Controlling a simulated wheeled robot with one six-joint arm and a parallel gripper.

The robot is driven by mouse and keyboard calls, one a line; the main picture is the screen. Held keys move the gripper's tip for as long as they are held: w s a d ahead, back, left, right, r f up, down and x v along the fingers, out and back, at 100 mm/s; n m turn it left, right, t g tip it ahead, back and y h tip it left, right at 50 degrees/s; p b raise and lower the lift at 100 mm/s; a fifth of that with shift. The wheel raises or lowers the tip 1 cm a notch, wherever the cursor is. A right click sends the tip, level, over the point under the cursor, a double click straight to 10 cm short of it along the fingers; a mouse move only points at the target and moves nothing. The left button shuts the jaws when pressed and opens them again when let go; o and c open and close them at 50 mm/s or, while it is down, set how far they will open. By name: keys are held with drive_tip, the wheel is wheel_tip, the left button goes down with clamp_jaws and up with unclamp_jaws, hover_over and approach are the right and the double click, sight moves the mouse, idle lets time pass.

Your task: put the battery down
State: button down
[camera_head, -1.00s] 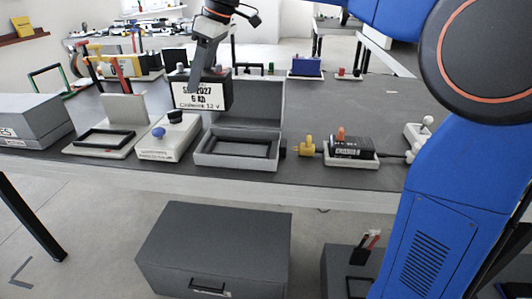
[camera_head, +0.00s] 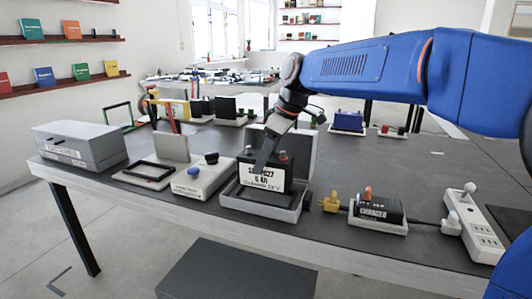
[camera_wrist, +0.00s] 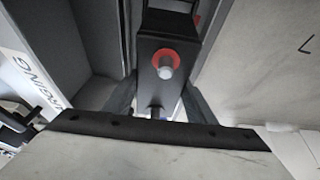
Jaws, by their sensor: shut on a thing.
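The battery (camera_head: 262,179) is a black block with a white printed label. It stands upright inside the low grey rim of the open box (camera_head: 260,208), in front of the box's raised back panel. Whether its underside touches the box floor is hidden by the front rim. My gripper (camera_head: 266,158) is shut on the battery from above. In the wrist view, the dark fingers of my gripper (camera_wrist: 158,103) close around the battery's dark top (camera_wrist: 150,82), where a grey post with a red ring shows.
A white switch block (camera_head: 202,182) stands left of the box, with a black-framed holder (camera_head: 148,178) beyond it. On the right are a yellow plug (camera_head: 330,202), a black charger (camera_head: 376,208) and a white power strip (camera_head: 476,232).

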sight(265, 174)
drive_tip(key=shift+f, duration=2.3)
drive_tip(key=shift+f, duration=0.15)
drive_tip(key=c, duration=0.8)
unclamp_jaws()
drive_tip(key=shift+f, duration=0.1)
drive_tip(key=v, duration=1.2)
drive_tip(key=shift+s, duration=0.1)
